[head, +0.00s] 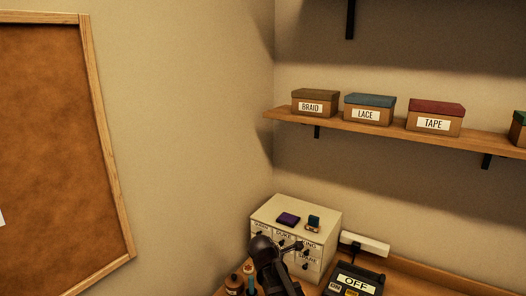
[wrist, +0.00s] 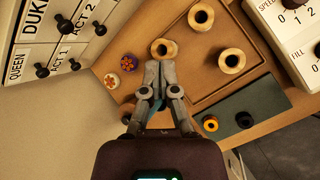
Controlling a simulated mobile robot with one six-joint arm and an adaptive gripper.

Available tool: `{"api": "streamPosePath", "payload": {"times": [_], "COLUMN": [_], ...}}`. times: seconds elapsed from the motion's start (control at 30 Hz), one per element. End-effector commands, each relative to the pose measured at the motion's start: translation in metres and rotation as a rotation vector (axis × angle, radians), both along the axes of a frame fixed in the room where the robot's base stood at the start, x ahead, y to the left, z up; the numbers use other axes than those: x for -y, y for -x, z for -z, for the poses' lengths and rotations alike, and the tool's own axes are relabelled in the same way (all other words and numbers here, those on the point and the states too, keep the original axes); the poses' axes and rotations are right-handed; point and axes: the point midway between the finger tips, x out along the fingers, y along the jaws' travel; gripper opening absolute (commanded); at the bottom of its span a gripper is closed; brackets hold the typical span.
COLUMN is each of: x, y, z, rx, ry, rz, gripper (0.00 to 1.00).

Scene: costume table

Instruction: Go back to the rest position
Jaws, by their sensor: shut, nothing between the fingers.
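My gripper (wrist: 159,80) is in the middle of the wrist view, its two fingers together and empty. It hangs over a wooden table (wrist: 199,65) with several spool-like wooden pieces near the fingertips. One wooden spool (wrist: 163,46) appears just beyond the tips; I cannot tell how far below them it is. In the head view my dark arm (head: 265,250) stands in front of a cream drawer cabinet (head: 318,218), hiding part of its front. The fingertips are hard to make out there.
The cabinet's black knobs (wrist: 41,70) are close on the left in the wrist view. A white dial box (wrist: 293,22) is at the upper right. A dark box marked OFF (head: 355,281) stands right of the cabinet. A shelf (head: 384,129) with labelled boxes is above.

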Motion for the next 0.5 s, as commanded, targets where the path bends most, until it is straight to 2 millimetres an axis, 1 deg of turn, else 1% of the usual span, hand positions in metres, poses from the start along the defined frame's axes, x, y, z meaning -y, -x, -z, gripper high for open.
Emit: {"api": "streamPosePath", "payload": {"times": [0.03,0.2,0.5], "x": [0.011,0.037,0.073], "y": [0.011,0.039,0.091], "z": [0.005,0.019,0.039], "rx": [0.006,0.03,0.056], "ry": [-0.048,-0.211,-0.453], "rz": [0.078,0.361,0.885], "gripper": [0.0,0.0,0.0]}}
